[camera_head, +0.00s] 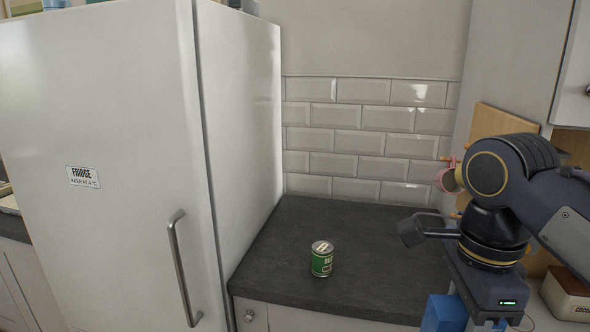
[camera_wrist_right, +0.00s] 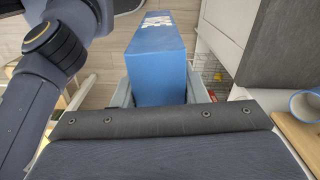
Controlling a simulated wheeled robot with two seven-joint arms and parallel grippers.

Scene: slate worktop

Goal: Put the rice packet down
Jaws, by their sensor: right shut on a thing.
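My right gripper (camera_wrist_right: 160,92) is shut on a blue box-shaped packet (camera_wrist_right: 158,72), with one finger on each side of it. White lettering on the packet is too small to read surely. In the head view the blue packet (camera_head: 443,313) shows at the bottom edge, partly cut off, below my right wrist. It is held off to the right of the worktop's front part, apart from the green can. The slate worktop (camera_head: 300,225) has clear surface. My left gripper is not in view.
A green can (camera_head: 322,262) stands upright near the worktop's front edge. A white fridge (camera_head: 120,150) bounds the left side and a tiled wall (camera_head: 360,140) the back. A mug (camera_wrist_right: 303,105) is at the right of the wrist view. The worktop around the can is free.

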